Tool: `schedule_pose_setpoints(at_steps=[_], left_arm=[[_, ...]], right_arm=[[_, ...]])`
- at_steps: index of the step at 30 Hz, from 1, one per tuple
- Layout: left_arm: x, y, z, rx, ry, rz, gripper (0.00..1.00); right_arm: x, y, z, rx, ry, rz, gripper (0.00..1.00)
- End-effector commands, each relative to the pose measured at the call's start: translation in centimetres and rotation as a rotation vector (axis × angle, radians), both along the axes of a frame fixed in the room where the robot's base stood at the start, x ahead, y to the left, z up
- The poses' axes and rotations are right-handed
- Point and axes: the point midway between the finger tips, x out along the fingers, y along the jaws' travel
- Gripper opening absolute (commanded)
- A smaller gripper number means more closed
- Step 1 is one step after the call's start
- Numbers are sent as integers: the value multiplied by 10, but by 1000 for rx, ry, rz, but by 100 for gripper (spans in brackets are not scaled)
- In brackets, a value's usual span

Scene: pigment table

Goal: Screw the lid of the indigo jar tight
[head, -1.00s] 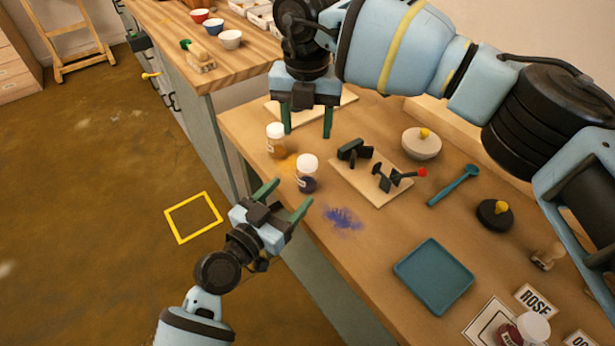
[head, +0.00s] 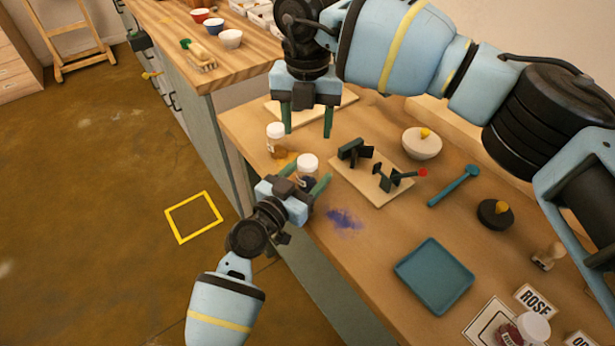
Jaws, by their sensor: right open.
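The indigo jar (head: 308,180) stands upright near the table's left edge, with dark blue contents. Its white lid (head: 308,162) sits on top; I cannot tell how tight it is. My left gripper (head: 309,172) is low at the jar, its green fingers reaching to either side of it. The right-hand finger shows beside the jar; the other is mostly hidden. The fingers look open, and contact is unclear. My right gripper (head: 308,133) is open and empty, pointing down above the table behind the jar.
An ochre jar (head: 276,145) stands just behind left. A wooden board with dark fixtures (head: 372,188) lies to the right. Blue powder (head: 343,218) is spilled in front. A teal tray (head: 433,276), a teal scoop (head: 453,186) and a bowl (head: 422,143) are farther right.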

Motion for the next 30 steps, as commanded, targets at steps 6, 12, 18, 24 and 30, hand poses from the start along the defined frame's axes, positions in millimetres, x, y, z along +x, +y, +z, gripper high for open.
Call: schedule_pose_setpoints(at_steps=[6,12,18,24,30], left_arm=[[0,0,0,0,0,0,31],[0,0,0,0,0,0,5],[0,0,0,1,1,0,0],[0,0,0,1,1,0,0],[0,0,0,1,1,0,0]], right_arm=[[0,0,0,0,0,0,54],[0,0,0,0,0,0,54],[0,0,0,0,0,26,54],[0,0,0,0,0,223,54],[0,0,0,0,0,541,54]])
